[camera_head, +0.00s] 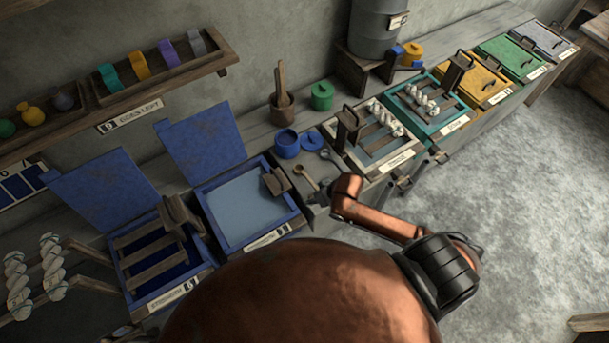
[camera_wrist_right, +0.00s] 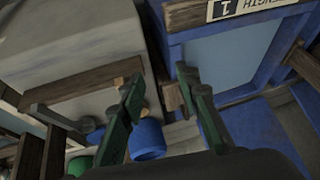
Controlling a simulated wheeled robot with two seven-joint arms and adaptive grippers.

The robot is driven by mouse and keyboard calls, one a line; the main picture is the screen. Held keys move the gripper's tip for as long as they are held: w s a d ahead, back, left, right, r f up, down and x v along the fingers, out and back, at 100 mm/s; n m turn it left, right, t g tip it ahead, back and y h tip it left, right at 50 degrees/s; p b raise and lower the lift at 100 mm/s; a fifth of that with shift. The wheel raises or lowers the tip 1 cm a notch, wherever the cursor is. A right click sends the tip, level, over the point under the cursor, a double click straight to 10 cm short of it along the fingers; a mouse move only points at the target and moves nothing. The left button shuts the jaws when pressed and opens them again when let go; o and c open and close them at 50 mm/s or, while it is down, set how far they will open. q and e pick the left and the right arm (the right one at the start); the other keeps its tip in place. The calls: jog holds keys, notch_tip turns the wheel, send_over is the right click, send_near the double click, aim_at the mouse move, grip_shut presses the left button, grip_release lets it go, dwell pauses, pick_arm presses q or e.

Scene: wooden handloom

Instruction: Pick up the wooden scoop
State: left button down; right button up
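The wooden scoop (camera_head: 304,174) is small and light brown. In the head view it lies on the grey bench top between the open blue vat and the tray with white skeins. My right gripper (camera_head: 321,192) is close by its lower right end; touching or apart cannot be told. In the right wrist view the two green fingers of my right gripper (camera_wrist_right: 158,80) stand wide apart, with nothing clearly held. Small tan bits show near the left finger there, but I cannot tell if they are the scoop. My left gripper is not in view.
A blue pot (camera_head: 287,145) and its blue lid (camera_head: 312,141) stand just behind the scoop. The open blue vat (camera_head: 248,208) is to the left. A tray with white skeins (camera_head: 372,141) is to the right. A brown mortar (camera_head: 283,108) stands farther back.

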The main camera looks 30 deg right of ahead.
jog(key=m, duration=0.2)
send_over(314, 184)
jog(key=s+d, duration=0.1)
jog(key=s, duration=0.2)
jog(key=shift+w+r+g, duration=0.15)
jog(key=shift+r+g, duration=0.15)
jog(key=x, duration=0.7)
jog(key=shift+w+d+f, duration=0.2)
jog(key=shift+f, duration=0.15)
grip_shut()
